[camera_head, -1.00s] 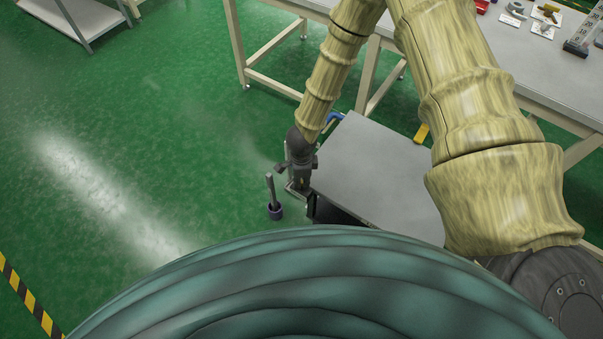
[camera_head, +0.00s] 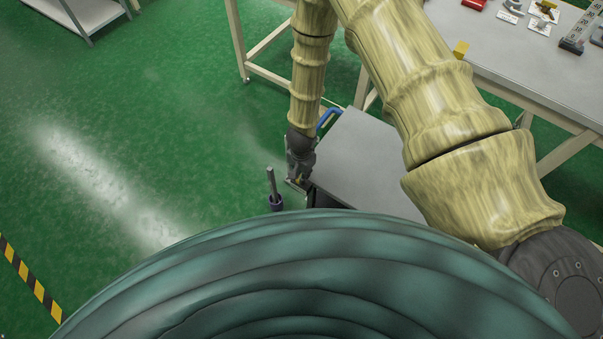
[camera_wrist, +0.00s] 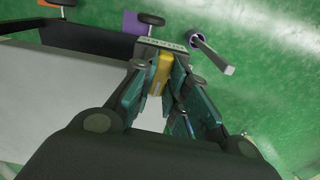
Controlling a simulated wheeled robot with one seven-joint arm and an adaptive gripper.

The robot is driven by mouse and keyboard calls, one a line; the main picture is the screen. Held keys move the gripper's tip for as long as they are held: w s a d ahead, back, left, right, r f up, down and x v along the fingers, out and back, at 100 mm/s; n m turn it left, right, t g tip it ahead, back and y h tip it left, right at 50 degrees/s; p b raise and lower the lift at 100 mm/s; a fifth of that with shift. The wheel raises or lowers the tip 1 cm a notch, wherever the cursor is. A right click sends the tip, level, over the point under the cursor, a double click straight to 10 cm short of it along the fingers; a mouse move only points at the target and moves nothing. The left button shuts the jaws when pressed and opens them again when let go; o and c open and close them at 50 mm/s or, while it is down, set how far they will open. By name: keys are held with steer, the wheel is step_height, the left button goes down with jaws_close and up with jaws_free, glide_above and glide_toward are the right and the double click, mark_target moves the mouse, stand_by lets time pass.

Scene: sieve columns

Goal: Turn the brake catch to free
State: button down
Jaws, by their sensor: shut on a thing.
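The brake catch (camera_wrist: 159,74) is a small yellow lever below a pale lettered plate (camera_wrist: 168,45) at the edge of a grey-topped cart. I cannot read the lettering well. In the wrist view my gripper (camera_wrist: 162,78) has its teal-padded fingers on both sides of the catch, shut on it. In the head view my gripper (camera_head: 299,168) is low at the left edge of the cart (camera_head: 365,160). The catch is mostly hidden there by the gripper.
A blue handle (camera_head: 328,118) is at the cart's far corner. A workbench (camera_head: 490,55) stands behind.

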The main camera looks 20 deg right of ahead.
steer(key=shift+n, duration=0.5)
steer(key=c, duration=1.4)
jaws_free()
steer(key=shift+r, duration=6)
